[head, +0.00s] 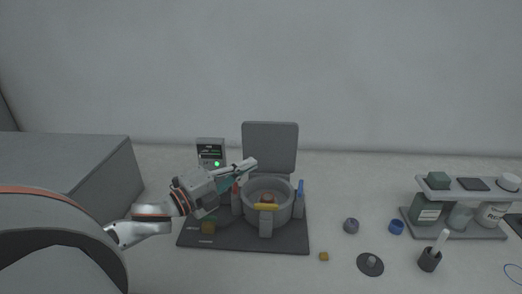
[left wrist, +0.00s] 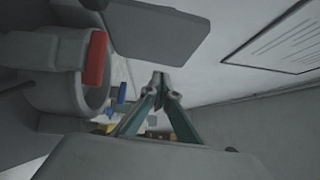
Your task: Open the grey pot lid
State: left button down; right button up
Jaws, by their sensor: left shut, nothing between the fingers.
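The grey pot (head: 283,212) stands on a dark base plate (head: 257,244) near the middle of the head view. Its grey lid (head: 270,147) stands upright at the back, so the pot mouth is open and a small brownish thing shows inside. The lid (left wrist: 150,28) also shows at the top of the left wrist view, with the pot (left wrist: 52,85) at the left. My left gripper (head: 252,165) is shut and empty, in front of the lid's lower left part in the head view. Its fingertips (left wrist: 160,78) meet in the left wrist view. My right gripper is not in view.
A control box (head: 211,150) with a green light stands behind the plate.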

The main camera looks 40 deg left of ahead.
aim_at(272, 144)
pick_arm(q)
jog(key=w, duration=0.7)
jog(key=shift+a+r, duration=0.3)
jog(key=shift+w+a, duration=0.15)
jog(key=shift+w, duration=0.2)
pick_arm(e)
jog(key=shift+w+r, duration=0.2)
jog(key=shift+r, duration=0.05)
